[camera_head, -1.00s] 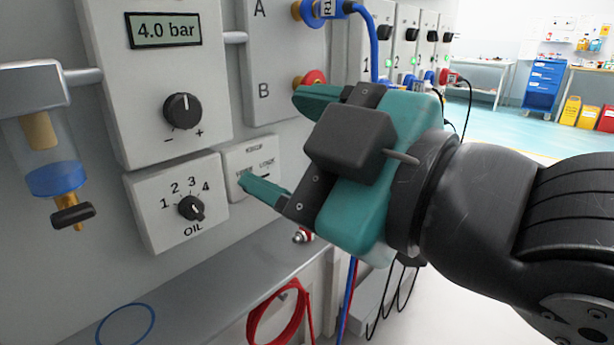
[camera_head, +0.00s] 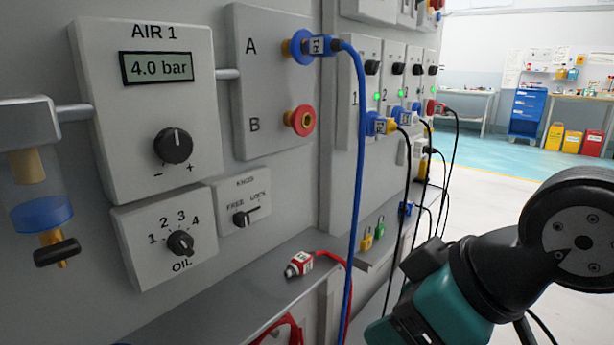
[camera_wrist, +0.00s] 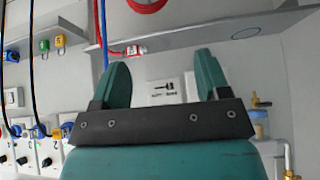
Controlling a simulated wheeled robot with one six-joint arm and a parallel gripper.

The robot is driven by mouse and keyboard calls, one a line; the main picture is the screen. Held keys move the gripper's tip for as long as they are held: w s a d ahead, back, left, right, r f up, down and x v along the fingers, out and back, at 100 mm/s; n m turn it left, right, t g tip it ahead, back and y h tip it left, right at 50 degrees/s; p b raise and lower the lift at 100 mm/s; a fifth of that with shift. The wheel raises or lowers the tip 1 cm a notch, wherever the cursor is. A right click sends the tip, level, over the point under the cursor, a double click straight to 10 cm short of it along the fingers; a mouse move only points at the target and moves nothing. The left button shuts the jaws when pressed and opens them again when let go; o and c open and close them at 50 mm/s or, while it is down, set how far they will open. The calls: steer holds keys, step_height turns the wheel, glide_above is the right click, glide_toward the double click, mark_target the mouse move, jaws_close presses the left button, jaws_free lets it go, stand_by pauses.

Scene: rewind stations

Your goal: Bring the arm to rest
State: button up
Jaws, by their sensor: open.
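My gripper (camera_wrist: 160,62) is open, with its two teal fingers spread and nothing between them in the wrist view. In the head view its teal body (camera_head: 445,300) is at the lower right, below and right of the panels, and its fingertips are cut off or hidden. My black arm reaches in from the right edge. The gripper appears apart from the panels and the shelf.
The AIR 1 panel (camera_head: 120,95) reads 4.0 bar. A blue hose (camera_head: 359,150) runs from port A; red port B (camera_head: 302,120) is empty. A red-hosed plug (camera_head: 298,264) lies on the shelf (camera_head: 225,290). Cables hang near the gripper; floor at right is clear.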

steer(key=s+d+f+m+g+h, duration=0.1)
steer(key=s+d+m+g, duration=0.2)
steer(key=s+d+g, duration=0.2)
step_height(320, 180, up, 26)
steer(key=p, duration=2.6)
steer(key=shift+f+n, duration=0.25)
steer(key=shift+n, duration=0.05)
